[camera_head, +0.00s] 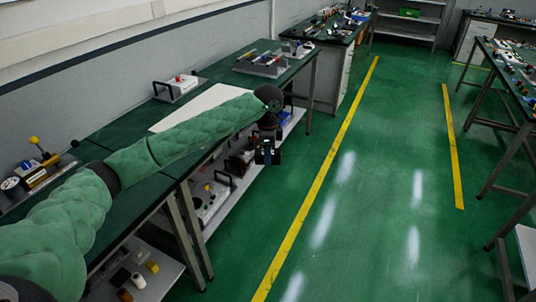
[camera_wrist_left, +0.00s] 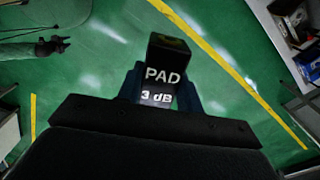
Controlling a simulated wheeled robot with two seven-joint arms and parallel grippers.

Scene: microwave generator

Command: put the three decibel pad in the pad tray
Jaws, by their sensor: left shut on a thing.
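My left gripper (camera_head: 267,154) hangs past the front edge of the bench, above the green floor. In the left wrist view my left gripper (camera_wrist_left: 160,92) is shut on the three decibel pad (camera_wrist_left: 165,72), a black block with white lettering "PAD 3 dB". The blue fingers grip it from both sides, clear of any surface. A grey holder (camera_head: 262,68) with several small parts stands at the far end of the bench; I cannot tell whether it is the pad tray. A dark gripper, likely my right one (camera_wrist_left: 54,45), shows small in the left wrist view; its jaws are unclear.
The green-topped bench (camera_head: 120,132) runs along the wall, with a white sheet (camera_head: 200,106) and a grey unit with a black handle (camera_head: 180,87) on it. A lower shelf (camera_head: 218,208) holds equipment. The floor aisle (camera_head: 350,200) is clear.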

